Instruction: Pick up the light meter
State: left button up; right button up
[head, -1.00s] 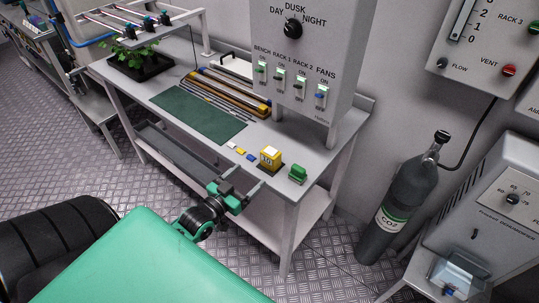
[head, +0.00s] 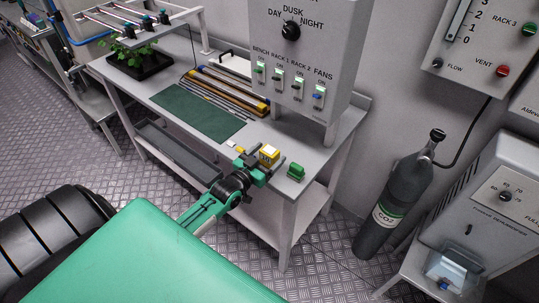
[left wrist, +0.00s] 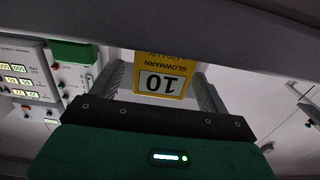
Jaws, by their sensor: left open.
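The light meter, a small yellow box (head: 269,154) with a pale display panel, stands near the front right corner of the bench (head: 222,148). My left gripper (head: 264,165) is at the bench's front edge, right at the meter, with its fingers pointing toward it. In the left wrist view the meter (left wrist: 165,68) appears upside down, showing a "10" label, between the two fingers of my open left gripper (left wrist: 162,82). There is space on each side of it. Its lower part in the head view is partly hidden by the gripper. My right gripper is not in view.
A green object (head: 296,171) stands just right of the meter. Small yellow and white pieces (head: 236,147) lie to its left, near a dark green mat (head: 199,116). A control box (head: 305,60) rises behind. A CO2 cylinder (head: 396,205) stands right of the bench.

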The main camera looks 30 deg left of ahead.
aim_at(273, 150)
pick_arm(q)
jog(key=shift+w+d, duration=0.1)
jog(key=shift+w, duration=1.4)
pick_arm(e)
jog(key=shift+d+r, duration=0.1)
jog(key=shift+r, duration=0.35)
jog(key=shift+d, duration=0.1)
pick_arm(q)
jog(key=shift+c, duration=1.1)
jog(key=c, duration=0.9)
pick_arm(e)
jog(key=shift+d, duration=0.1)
pick_arm(q)
jog(key=shift+r, duration=0.1)
